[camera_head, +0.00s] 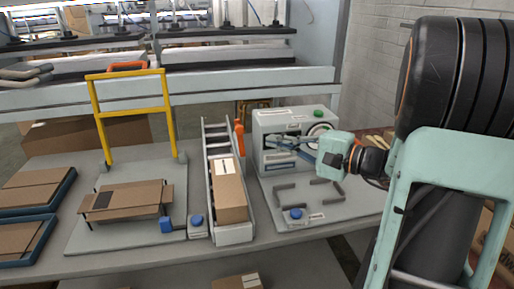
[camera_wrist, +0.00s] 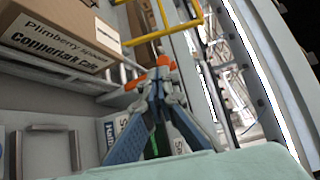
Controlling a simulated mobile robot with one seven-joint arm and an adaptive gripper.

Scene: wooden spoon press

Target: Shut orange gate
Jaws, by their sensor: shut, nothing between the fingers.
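The orange gate (camera_head: 239,139) stands as a narrow upright piece at the right side of a grey chute (camera_head: 233,233), near its far part. In the wrist view an orange part (camera_wrist: 164,61) shows just beyond my fingertips, partly hidden by them. My gripper (camera_head: 271,143) is shut and empty, to the right of the orange gate and pointing left towards it, in front of the white machine. In the wrist view my gripper's fingertips (camera_wrist: 158,77) are together. I cannot tell whether they touch the orange part.
A brown carton (camera_head: 229,190) lies in the chute, with printed text in the wrist view (camera_wrist: 62,35). A white machine (camera_head: 262,122) with a green button stands behind my gripper. A yellow frame (camera_head: 93,103) rises over a grey board at left. Blue trays (camera_head: 68,186) stand far left.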

